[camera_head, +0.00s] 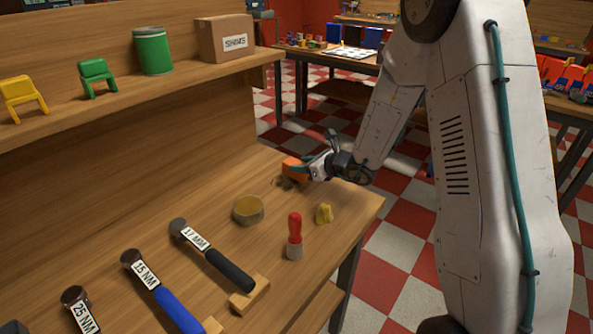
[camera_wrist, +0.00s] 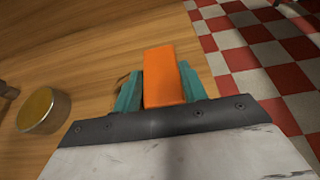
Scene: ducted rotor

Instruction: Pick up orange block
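The orange block (camera_wrist: 165,78) fills the space between the two teal fingers of my gripper (camera_wrist: 162,88) in the wrist view, with a finger against each side. In the head view the orange block (camera_head: 293,168) is at the tip of my gripper (camera_head: 309,169), over the far right part of the wooden bench (camera_head: 178,212). A dark patch shows on the wood just below the block, and the block looks slightly above the surface. The block's lower end is hidden by the gripper in the wrist view.
A shelf (camera_head: 130,97) with a cardboard box (camera_head: 224,38) runs above.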

